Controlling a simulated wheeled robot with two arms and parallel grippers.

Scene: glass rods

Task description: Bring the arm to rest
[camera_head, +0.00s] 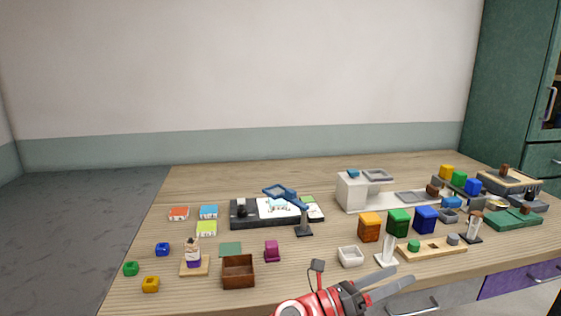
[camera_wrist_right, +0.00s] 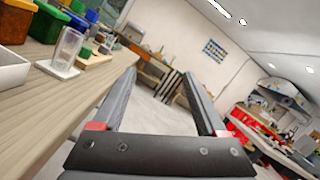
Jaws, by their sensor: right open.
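My right gripper (camera_head: 388,285) is at the front edge of the table, low in the head view. Its two fingers are apart and nothing is between them. In the right wrist view the same open gripper (camera_wrist_right: 160,82) points past the table edge into the room. The wooden table (camera_head: 330,275) lies behind and to the left of it. A clear glass holder on a white base (camera_head: 387,258) stands on the table just beyond the fingers; it also shows in the right wrist view (camera_wrist_right: 66,50). My left gripper does not show.
A brown box (camera_head: 238,272) stands further left. Drawers lie under the table's front right edge.

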